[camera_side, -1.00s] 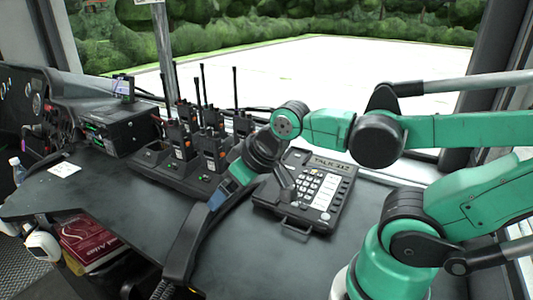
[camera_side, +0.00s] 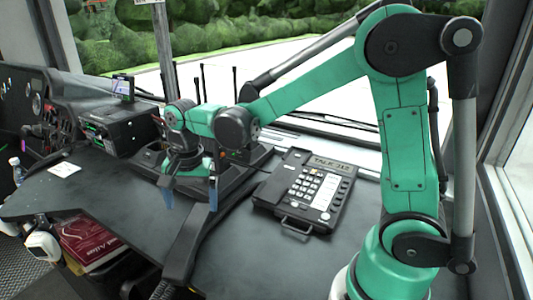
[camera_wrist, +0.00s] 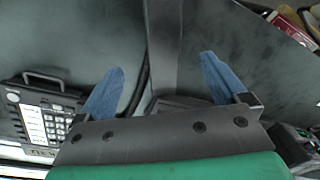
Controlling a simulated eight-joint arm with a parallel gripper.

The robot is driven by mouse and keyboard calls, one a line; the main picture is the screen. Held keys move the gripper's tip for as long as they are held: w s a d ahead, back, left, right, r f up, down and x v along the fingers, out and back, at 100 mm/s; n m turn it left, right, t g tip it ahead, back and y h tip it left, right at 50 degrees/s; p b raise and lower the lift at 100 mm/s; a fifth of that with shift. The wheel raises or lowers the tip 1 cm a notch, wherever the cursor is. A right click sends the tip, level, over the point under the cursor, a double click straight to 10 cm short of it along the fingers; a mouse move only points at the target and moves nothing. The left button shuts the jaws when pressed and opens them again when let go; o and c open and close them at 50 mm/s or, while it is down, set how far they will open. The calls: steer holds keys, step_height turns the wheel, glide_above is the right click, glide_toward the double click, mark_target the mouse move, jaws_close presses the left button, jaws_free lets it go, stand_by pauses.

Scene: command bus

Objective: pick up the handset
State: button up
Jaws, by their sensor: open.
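The handset (camera_side: 188,248) is a long dark bar lying across the front part of the desk in the side view, with a coiled cord at its near end. In the wrist view the handset (camera_wrist: 164,42) runs between my fingertips, its lower part hidden by my gripper. My gripper (camera_side: 190,198) is open, its blue fingers pointing down, over the desk near the handset's far end. It also shows in the wrist view (camera_wrist: 162,64), empty, one finger to each side of the handset. I cannot tell the exact height above it.
A desk phone (camera_side: 312,188) with a keypad sits right of the handset; it shows at left in the wrist view (camera_wrist: 40,118). A radio charger (camera_side: 245,172) stands behind my gripper. A red book (camera_side: 92,243) lies at lower left. The left desk surface is mostly clear.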

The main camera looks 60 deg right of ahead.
mark_target(192, 227)
steer(key=shift+w+a+f+m+g, duration=0.1)
steer(key=shift+w+f+m+g, duration=0.15)
steer(key=shift+f+m, duration=0.25)
steer(key=shift+w+a+f+m+g, duration=0.15)
steer(key=shift+w+f+m, duration=0.15)
steer(key=shift+f, duration=3)
steer(key=shift+c, duration=0.2)
jaws_close()
